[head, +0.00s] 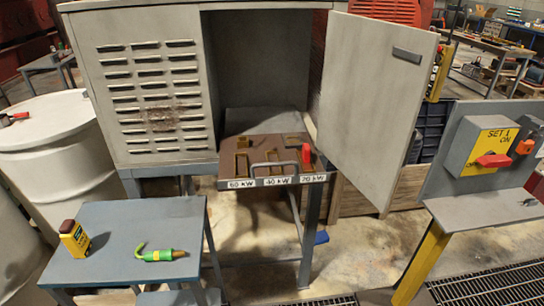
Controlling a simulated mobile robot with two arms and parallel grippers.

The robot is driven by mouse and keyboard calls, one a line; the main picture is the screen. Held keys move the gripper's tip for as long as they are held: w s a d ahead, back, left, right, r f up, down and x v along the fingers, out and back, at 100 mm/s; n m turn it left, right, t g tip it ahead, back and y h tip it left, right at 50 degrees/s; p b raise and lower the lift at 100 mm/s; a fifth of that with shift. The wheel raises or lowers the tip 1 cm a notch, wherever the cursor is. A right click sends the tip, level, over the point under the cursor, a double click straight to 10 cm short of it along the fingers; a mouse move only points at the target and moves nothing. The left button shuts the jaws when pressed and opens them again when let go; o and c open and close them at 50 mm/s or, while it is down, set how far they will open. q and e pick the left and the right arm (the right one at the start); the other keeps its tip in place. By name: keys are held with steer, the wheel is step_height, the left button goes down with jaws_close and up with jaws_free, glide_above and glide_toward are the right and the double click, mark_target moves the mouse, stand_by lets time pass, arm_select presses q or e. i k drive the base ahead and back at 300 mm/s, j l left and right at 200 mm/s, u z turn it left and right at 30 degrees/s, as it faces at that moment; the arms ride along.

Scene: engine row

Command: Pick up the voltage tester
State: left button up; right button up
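On the blue-grey table (128,236) at the lower left lie two small items. One is a green tool (164,255) with a yellow band and a thin curved green end on its left, lying flat near the table's front right. The other is a small yellow box-shaped item (74,242) with a dark red-brown top, standing at the table's left. I cannot tell for sure which one is the voltage tester. Neither of my grippers shows in the head view.
A grey louvred cabinet (150,90) stands behind, its door (372,105) swung open to the right. A pulled-out tray (270,182) carries kW labels and a red piece. White drums (55,145) stand left; a switch panel (485,150) stands right. Table space around both items is clear.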

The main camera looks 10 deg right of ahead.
mark_target(75, 238)
steer(key=u, duration=1.25)
steer(key=z, duration=1.45)
steer(key=u, duration=1.45)
steer(key=l, duration=0.25)
steer(key=i, duration=0.05)
